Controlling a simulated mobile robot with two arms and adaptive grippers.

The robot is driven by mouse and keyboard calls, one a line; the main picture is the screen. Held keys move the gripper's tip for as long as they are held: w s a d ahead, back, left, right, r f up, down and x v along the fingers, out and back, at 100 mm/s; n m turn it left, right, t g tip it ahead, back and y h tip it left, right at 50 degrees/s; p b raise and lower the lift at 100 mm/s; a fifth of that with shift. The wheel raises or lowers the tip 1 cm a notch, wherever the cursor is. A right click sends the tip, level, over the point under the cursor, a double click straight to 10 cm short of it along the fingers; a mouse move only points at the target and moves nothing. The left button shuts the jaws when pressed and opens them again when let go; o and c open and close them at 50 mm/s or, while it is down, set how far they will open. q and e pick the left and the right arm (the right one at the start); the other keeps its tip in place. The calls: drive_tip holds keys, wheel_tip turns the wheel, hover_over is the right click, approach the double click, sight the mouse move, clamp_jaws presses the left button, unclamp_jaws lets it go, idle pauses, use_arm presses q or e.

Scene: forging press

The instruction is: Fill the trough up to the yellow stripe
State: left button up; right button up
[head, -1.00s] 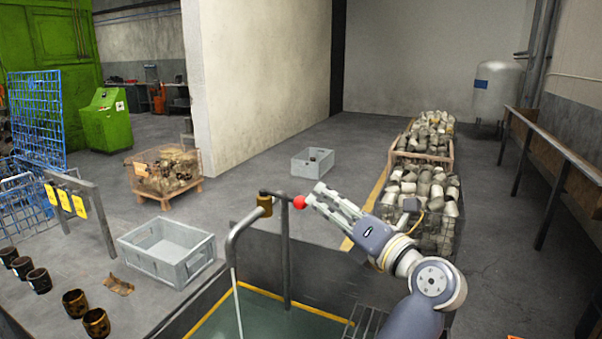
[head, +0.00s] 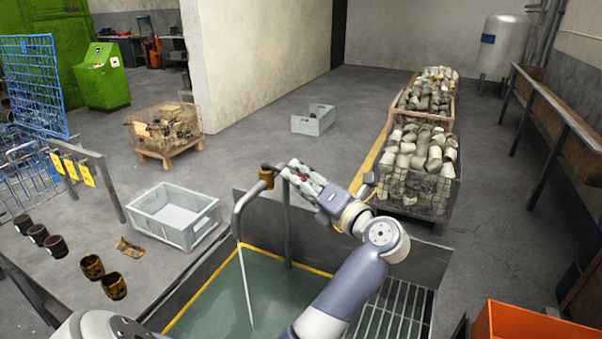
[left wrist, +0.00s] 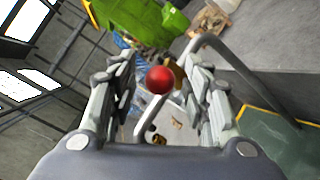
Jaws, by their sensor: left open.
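The trough (head: 212,297) is in the lower middle of the head view, with greenish water (head: 275,300) inside. The yellow stripe (head: 205,286) runs along its inner walls; the exact gap to the water is hard to judge. A thin stream (head: 247,290) falls from the grey bent pipe (head: 240,215), which has a brass valve (head: 267,176). My left gripper (head: 289,172) is open at the valve's lever. In the left wrist view the lever's red ball (left wrist: 159,80) shows between the open fingers; contact cannot be told. My right gripper is out of view.
Wire bins of metal parts (head: 430,198) stand behind. An orange box (head: 520,325) is at lower right.

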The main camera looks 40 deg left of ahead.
use_arm(q)
drive_tip(key=shift+a, duration=0.3)
clamp_jaws()
drive_tip(key=shift+w+a+n+g+b, duration=0.15)
drive_tip(key=shift+w+n+g+b, duration=0.75)
drive_tip(key=shift+g+b, duration=0.6)
drive_tip(key=shift+w+a+n+g+b, duration=0.1)
drive_tip(key=shift+w+n+g+b, duration=0.95)
drive_tip(key=shift+b, duration=0.75)
drive_tip(key=shift+s+m, duration=0.2)
drive_tip(key=shift+m, duration=0.05)
drive_tip(key=shift+c, duration=1.1)
unclamp_jaws()
drive_tip(key=shift+o, duration=1.1)
drive_tip(key=shift+w, duration=0.1)
